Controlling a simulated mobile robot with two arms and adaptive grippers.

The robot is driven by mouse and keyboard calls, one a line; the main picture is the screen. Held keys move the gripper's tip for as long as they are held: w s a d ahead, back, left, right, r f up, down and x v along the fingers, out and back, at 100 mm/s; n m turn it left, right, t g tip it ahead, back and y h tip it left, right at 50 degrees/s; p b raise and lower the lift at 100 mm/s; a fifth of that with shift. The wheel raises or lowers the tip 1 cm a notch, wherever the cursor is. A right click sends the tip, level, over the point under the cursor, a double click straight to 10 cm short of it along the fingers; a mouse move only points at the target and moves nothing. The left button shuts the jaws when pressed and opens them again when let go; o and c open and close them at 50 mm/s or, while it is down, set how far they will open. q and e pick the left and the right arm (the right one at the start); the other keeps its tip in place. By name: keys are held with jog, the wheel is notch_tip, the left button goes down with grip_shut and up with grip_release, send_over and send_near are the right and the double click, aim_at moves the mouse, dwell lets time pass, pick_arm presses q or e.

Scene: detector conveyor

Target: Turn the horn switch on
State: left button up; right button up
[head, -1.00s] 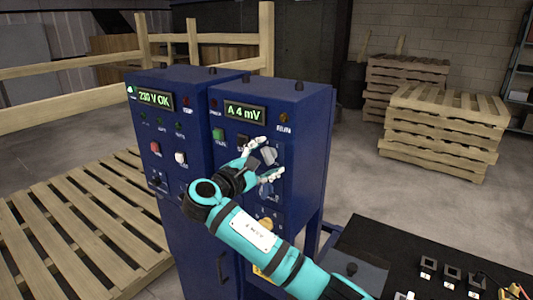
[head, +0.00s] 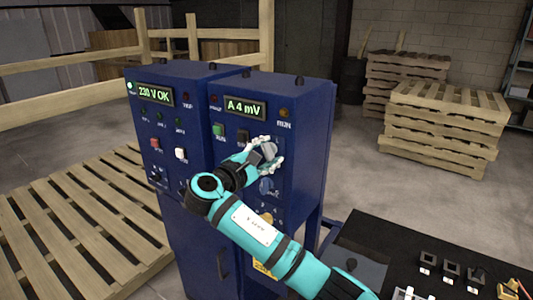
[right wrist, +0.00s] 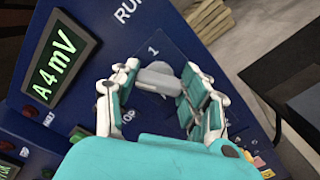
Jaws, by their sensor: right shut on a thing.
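A grey rotary knob (head: 269,150) sits on the front of the right blue cabinet, below the lit display reading "A 4 mV". In the right wrist view the knob (right wrist: 158,80) has a "1" printed above it; its other lettering is partly hidden. I cannot read a horn label. My right gripper (head: 265,155) is shut on this knob, its white fingers on either side of it. In the right wrist view the gripper (right wrist: 155,95) shows a finger at each side of the knob. A second, blue-grey knob (head: 268,187) sits just below. My left gripper is out of view.
The left blue cabinet (head: 180,215) has a "230 V OK" display and several buttons. A green button (head: 218,130) and a dark one lie left of the knob. A black table (head: 400,265) with small parts stands at lower right. Pallets stand behind.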

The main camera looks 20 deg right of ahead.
jog(key=shift+f+m+b, duration=0.3)
jog(key=shift+m+b, duration=0.4)
jog(key=shift+b, duration=0.15)
jog(key=m+b, duration=0.6)
jog(key=shift+f, duration=0.2)
jog(key=shift+r+m+b, duration=0.1)
jog(key=shift+m+b, duration=2.05)
jog(key=shift+m, duration=0.05)
jog(key=o, duration=1.2)
jog(key=shift+r, duration=0.15)
jog(key=shift+c, duration=0.2)
jog(key=v, duration=0.7)
jog(key=shift+s+a, duration=0.15)
jog(key=shift+a, duration=0.1)
